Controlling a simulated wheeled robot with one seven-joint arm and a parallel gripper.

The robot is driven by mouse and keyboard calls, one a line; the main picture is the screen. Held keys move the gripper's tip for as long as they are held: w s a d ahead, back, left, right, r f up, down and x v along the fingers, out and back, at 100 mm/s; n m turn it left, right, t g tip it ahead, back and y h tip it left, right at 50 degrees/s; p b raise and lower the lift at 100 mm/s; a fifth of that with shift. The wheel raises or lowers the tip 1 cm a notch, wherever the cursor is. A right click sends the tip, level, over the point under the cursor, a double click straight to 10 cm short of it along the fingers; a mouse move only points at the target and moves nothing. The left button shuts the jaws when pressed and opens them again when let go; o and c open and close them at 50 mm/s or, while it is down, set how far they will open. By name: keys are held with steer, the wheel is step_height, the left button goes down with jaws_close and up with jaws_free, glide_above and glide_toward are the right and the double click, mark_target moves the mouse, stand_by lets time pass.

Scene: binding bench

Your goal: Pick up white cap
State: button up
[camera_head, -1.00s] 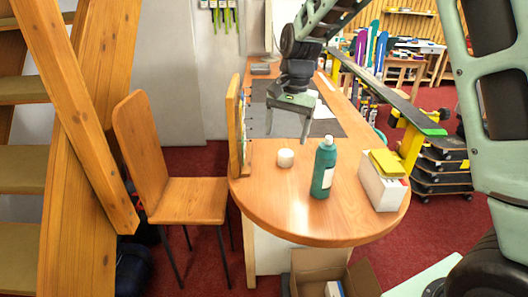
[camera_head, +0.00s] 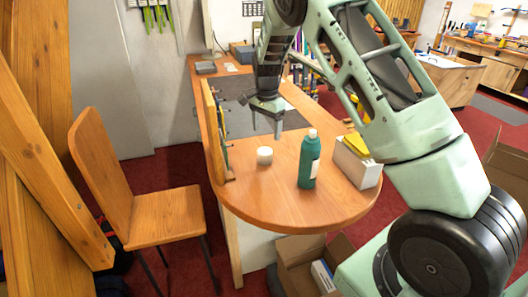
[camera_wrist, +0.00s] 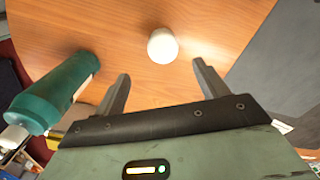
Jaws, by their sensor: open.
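The white cap (camera_head: 265,155) is a small round white piece standing on the wooden table (camera_head: 262,200). In the wrist view the white cap (camera_wrist: 162,46) lies ahead of the fingertips, roughly between their lines and apart from both. My gripper (camera_head: 266,132) hangs above the table, behind the cap in the head view. In the wrist view my gripper (camera_wrist: 160,72) has its two fingers spread with nothing between them.
A green bottle (camera_head: 309,160) with a white top stands right of the cap; it also shows in the wrist view (camera_wrist: 58,92). A white box (camera_head: 356,167) with a yellow item (camera_head: 357,145) on it stands farther right. A wooden rack (camera_head: 216,130) edges the table's left.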

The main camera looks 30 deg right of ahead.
mark_target(264, 151)
step_height(264, 151, down, 5)
steer(key=shift+r+p, duration=0.1)
steer(key=shift+p, duration=0.55)
steer(key=f+p, duration=0.2)
steer(key=f, duration=0.1)
steer(key=f+p, duration=0.1)
steer(key=shift+w+a+f, duration=0.15)
steer(key=shift+w+a, duration=0.05)
steer(key=shift+a, duration=0.15)
steer(key=shift+f, duration=0.65)
steer(key=c, duration=1.1)
